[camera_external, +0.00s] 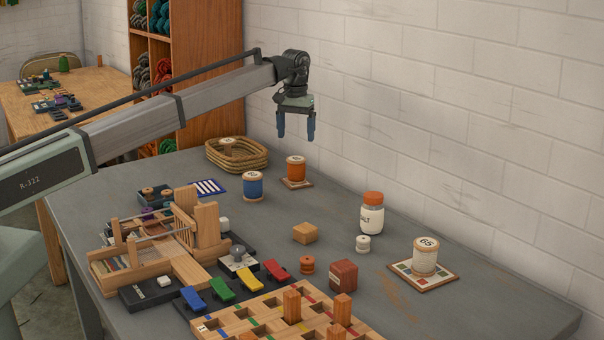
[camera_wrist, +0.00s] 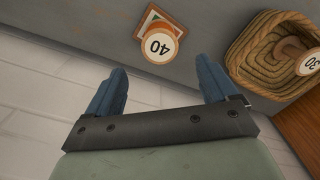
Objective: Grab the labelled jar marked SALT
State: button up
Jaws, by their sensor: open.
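The salt jar (camera_external: 371,218) is white with an orange lid and dark lettering of which "LT" shows. It stands upright on the grey table near the wall, right of centre in the external view. It is not in the wrist view. My gripper (camera_external: 296,138) hangs above the far part of the table, up and to the left of the jar, with its blue fingers apart and nothing between them. The two fingers also show in the wrist view (camera_wrist: 161,82), spread and empty.
An orange spool (camera_external: 296,169) marked 40 in the wrist view (camera_wrist: 159,46) stands on a coaster. The wall (camera_external: 480,150) runs behind.

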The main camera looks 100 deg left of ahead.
jog(key=shift+o, duration=0.5)
jog(key=w+d+r+m, duration=0.2)
jog(key=w+d+m, duration=0.1)
jog(key=w+d, duration=1.2)
notch_tip(320, 180, up, 2)
jog(key=n, duration=0.6)
send_over(374, 195)
notch_tip(374, 195, down, 14)
jog(key=shift+a+r, duration=0.1)
jog(key=shift+a, duration=0.05)
jog(key=c, duration=1.3)
